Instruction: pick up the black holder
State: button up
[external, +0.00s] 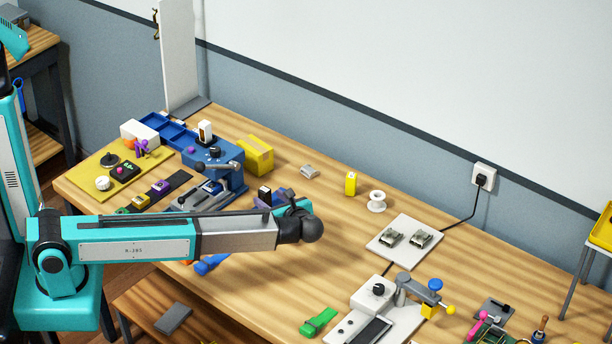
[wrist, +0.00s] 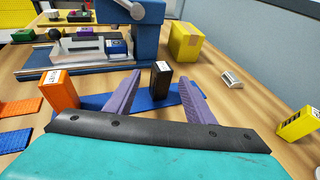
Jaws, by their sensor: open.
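The black holder (wrist: 161,80) is a small upright block with a white label. It stands on or just behind a blue strap (wrist: 118,102) on the wooden bench. In the external view the holder (external: 264,193) shows just above my arm's forearm. My gripper (wrist: 160,88) has purple fingers spread open, one on each side of the holder in the wrist view. Gaps show between the holder and both fingers. Whether the fingertips reach past it in depth is hard to tell. In the external view my arm hides most of the gripper.
An orange block (wrist: 60,92) stands left of the fingers. A blue machine (wrist: 147,35) and a yellow box (wrist: 185,43) stand behind. A grey clip (wrist: 231,77) and a yellow block (wrist: 297,122) are to the right. Bare bench (external: 315,215) lies right of the gripper.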

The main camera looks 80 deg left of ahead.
aim_at(268, 195)
jog(key=p+x, duration=0.1)
jog(key=x, duration=0.2)
jog(key=shift+a+p, duration=0.35)
jog(key=shift+a, duration=0.05)
jog(key=shift+s+a+f, duration=0.2)
jog(key=shift+s+a, duration=0.05)
jog(key=shift+a, duration=0.2)
grip_shut()
